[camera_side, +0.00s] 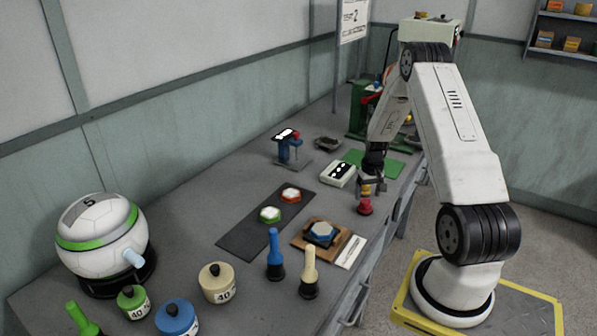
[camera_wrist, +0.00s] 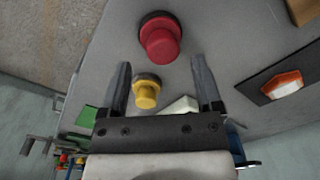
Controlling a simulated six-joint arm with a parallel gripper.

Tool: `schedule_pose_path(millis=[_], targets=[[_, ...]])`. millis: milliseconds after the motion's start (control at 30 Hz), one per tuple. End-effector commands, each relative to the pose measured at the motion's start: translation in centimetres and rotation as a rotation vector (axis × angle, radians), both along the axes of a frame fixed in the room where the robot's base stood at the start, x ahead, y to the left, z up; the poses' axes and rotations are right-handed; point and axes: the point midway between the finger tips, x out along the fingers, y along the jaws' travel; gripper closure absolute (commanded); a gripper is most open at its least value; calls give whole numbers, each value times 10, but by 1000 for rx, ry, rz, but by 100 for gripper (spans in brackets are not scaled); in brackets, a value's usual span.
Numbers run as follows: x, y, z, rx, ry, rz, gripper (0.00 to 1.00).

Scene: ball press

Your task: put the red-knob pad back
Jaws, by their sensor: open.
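The red-knob pad (camera_side: 365,208) stands on the grey bench near its right edge, just below my gripper (camera_side: 370,188). In the wrist view the red knob (camera_wrist: 160,42) sits on a dark round base, beyond the fingertips. A yellow-knob pad (camera_wrist: 146,94) shows in the gap between my two fingers, nearer the left one; it is partly hidden by my gripper in the side view. My gripper (camera_wrist: 161,72) is open, with its fingers apart and nothing gripped.
A green mat (camera_side: 385,163) and a white dotted block (camera_side: 339,174) lie behind. A dark mat (camera_side: 250,233) carries red and green hexagonal pads. A wooden block (camera_side: 347,247) bears a blue one. Blue (camera_side: 274,250) and cream (camera_side: 309,268) handles stand in front.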

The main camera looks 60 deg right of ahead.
Motion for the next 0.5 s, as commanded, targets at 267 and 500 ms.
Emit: schedule_pose_path(millis=[267,500], targets=[[-1,-1,42,-3,-1,0,17],[-1,-1,74,-1,-1,-1,17]])
